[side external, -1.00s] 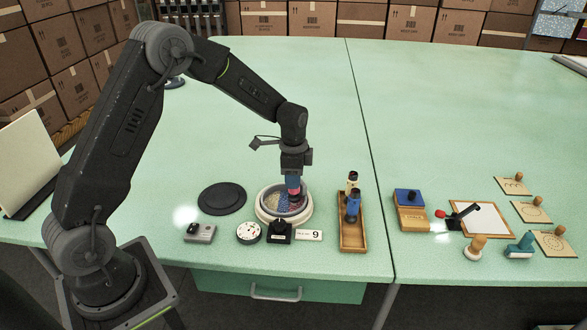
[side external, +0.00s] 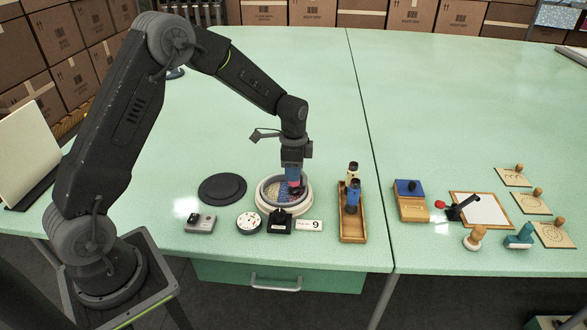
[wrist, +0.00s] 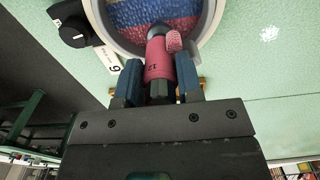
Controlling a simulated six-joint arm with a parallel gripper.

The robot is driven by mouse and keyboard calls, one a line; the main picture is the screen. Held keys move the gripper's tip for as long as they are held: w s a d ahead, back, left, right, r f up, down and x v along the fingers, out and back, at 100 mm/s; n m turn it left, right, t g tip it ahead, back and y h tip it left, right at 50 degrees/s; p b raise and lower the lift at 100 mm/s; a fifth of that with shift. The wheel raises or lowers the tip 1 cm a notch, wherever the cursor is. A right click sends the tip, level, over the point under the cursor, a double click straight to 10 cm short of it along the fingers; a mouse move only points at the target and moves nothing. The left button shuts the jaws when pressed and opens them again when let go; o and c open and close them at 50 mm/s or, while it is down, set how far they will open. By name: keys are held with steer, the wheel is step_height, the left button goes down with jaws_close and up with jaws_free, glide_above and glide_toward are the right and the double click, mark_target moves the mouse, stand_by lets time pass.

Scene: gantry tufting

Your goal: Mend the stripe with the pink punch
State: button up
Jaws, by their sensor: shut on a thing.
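My gripper (side external: 293,176) is over the round hoop (side external: 262,203) near the middle of the table. It is shut on the pink punch (wrist: 158,62), held between its two blue fingers. The punch's dark tip end is over the fabric (wrist: 185,8), and I cannot tell whether it touches. The fabric has blue, red and yellow bands; the wrist view shows only its near part. A fluffy pink ball (wrist: 173,40) shows beside the punch's front end. The stripe's damaged spot cannot be made out.
A black knob (side external: 280,220), a number plate (side external: 309,226) and a round dial (side external: 249,222) stand before the hoop. A wooden tray (side external: 352,234) with other punches is at right. A dark disc (side external: 222,189) lies at left.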

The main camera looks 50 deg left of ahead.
steer(key=shift+f, duration=0.55)
stand_by(0.7)
steer(key=shift+r, duration=3.55)
